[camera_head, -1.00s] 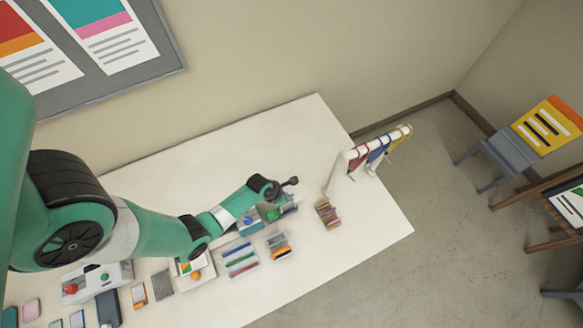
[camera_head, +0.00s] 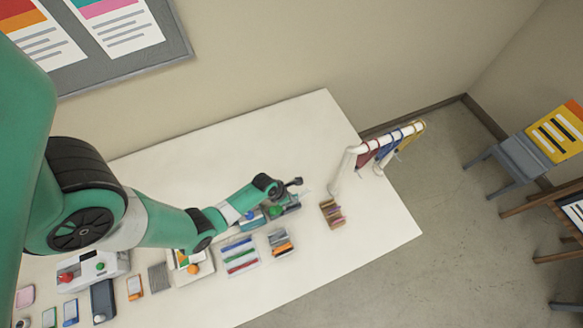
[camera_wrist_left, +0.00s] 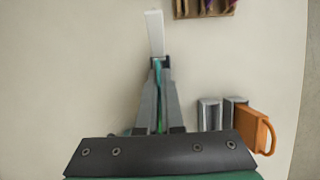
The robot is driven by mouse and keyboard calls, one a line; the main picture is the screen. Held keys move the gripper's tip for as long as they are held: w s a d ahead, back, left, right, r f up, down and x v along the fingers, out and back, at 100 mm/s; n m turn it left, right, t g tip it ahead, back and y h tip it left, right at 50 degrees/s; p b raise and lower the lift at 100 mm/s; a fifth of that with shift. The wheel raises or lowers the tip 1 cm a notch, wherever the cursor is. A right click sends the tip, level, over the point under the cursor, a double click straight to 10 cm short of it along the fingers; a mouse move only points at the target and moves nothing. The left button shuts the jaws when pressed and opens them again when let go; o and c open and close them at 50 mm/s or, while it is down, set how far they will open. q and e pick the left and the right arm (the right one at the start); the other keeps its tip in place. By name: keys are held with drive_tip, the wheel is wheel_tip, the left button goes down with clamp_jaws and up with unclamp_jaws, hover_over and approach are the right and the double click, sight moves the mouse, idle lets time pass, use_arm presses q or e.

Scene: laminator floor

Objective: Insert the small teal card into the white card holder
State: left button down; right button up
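My left gripper (camera_head: 293,183) is over the far right part of the white table in the head view. In the left wrist view its two fingers (camera_wrist_left: 158,64) are nearly together, with a thin teal strip, the small teal card (camera_wrist_left: 160,100), edge-on between them. A narrow white upright-looking piece, which looks like the white card holder (camera_wrist_left: 154,34), lies just beyond the fingertips. Whether the card touches or enters it I cannot tell. The card and holder are too small to make out in the head view. My right gripper is not in view.
A brown rack (camera_head: 333,213) stands right of the gripper, with a white stand (camera_head: 370,152) of hanging lanyards behind it. Pen tray (camera_head: 240,256), a small box (camera_head: 281,242) and a white machine (camera_head: 92,270) line the front. An orange mug-like item (camera_wrist_left: 253,129) is right in the wrist view.

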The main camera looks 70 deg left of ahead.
use_arm(q)
drive_tip(key=shift+f+b, duration=0.5)
drive_tip(key=shift+f, duration=0.35)
drive_tip(key=shift+s+a+f+b, duration=0.1)
drive_tip(key=shift+s+f+b, duration=0.25)
drive_tip(key=shift+f, duration=0.25)
drive_tip(key=c, duration=1)
unclamp_jaws()
drive_tip(key=shift+w+d+r+p, duration=0.15)
drive_tip(key=shift+r+p, duration=0.4)
drive_tip(key=shift+p, duration=0.05)
drive_tip(key=shift+w+d+r+p, duration=0.1)
drive_tip(key=shift+d+r+p, duration=0.05)
drive_tip(key=shift+r+p, duration=0.4)
drive_tip(key=shift+a+r+p, duration=0.25)
drive_tip(key=shift+r+p, duration=0.7)
drive_tip(key=shift+r, duration=0.1)
drive_tip(key=shift+r+p, duration=0.55)
drive_tip(key=shift+p, duration=0.05)
drive_tip(key=shift+w+r+p, duration=0.1)
drive_tip(key=shift+r+p, duration=0.35)
drive_tip(key=shift+r, duration=0.7)
